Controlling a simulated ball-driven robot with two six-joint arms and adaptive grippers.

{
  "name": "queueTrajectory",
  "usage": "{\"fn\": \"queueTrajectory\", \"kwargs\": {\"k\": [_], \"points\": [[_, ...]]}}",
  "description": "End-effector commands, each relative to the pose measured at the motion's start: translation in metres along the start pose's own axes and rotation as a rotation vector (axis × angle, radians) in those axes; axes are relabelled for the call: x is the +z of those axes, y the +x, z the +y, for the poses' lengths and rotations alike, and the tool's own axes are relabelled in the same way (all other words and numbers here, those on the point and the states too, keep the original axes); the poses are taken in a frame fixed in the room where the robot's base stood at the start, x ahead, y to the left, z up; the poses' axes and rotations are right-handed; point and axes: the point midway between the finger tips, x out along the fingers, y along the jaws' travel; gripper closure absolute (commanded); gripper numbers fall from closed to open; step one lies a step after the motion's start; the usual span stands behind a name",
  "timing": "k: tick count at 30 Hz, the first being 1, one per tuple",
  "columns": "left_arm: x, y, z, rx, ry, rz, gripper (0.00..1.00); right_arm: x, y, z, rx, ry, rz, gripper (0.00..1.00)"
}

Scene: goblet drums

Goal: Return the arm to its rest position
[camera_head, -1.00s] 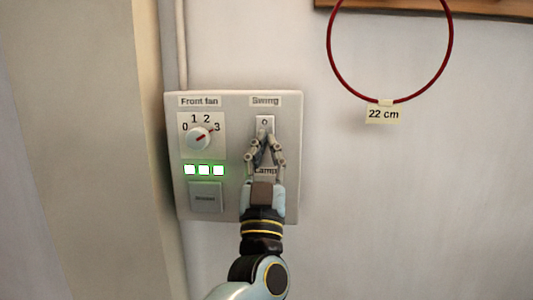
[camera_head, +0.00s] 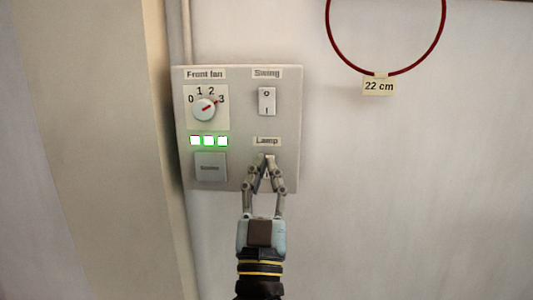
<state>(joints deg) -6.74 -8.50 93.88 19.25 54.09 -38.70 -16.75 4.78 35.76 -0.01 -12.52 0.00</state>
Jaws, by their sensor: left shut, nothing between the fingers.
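My left gripper (camera_head: 266,160) is shut and empty. Its fingertips are in front of the lower right part of a pale control panel (camera_head: 286,130) on the wall, just below the "Lamp" label (camera_head: 267,141). They hide most of the lamp switch, and I cannot tell whether they touch it. Above them the white Swing rocker switch (camera_head: 267,101) is in full view. At the panel's left are the Front fan dial (camera_head: 205,109), its red pointer towards 3, several lit green-edged lights (camera_head: 209,141) and a grey button (camera_head: 210,167). My right gripper is not in view.
A red ring (camera_head: 443,30) hangs on the wall at the upper right with a "22 cm" tag (camera_head: 379,86). A cable conduit (camera_head: 187,35) runs up the wall above the panel. A beige pillar (camera_head: 120,150) stands at the left. The wall at lower right is bare.

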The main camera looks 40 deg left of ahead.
Motion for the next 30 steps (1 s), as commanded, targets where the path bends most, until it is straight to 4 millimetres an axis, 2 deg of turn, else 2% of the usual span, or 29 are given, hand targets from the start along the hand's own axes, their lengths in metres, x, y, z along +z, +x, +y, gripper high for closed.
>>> {"fn": "queueTrajectory", "kwargs": {"k": [3,6,24,26,29,30], "points": [[0.003,-0.012,0.000,0.000,0.001,0.000,1.00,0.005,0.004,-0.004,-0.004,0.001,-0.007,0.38],[0.003,-0.016,0.000,0.000,0.001,0.000,1.00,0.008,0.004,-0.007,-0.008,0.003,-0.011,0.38],[0.005,-0.020,-0.003,0.009,0.009,-0.005,1.00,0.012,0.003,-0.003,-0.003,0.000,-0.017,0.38],[0.015,-0.030,-0.005,0.034,0.027,-0.026,1.00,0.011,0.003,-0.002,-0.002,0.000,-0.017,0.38],[0.051,-0.063,-0.003,0.124,0.079,-0.114,1.00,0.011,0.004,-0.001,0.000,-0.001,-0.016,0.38],[0.071,-0.082,-0.001,0.178,0.098,-0.173,1.00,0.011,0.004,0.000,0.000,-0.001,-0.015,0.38]]}}
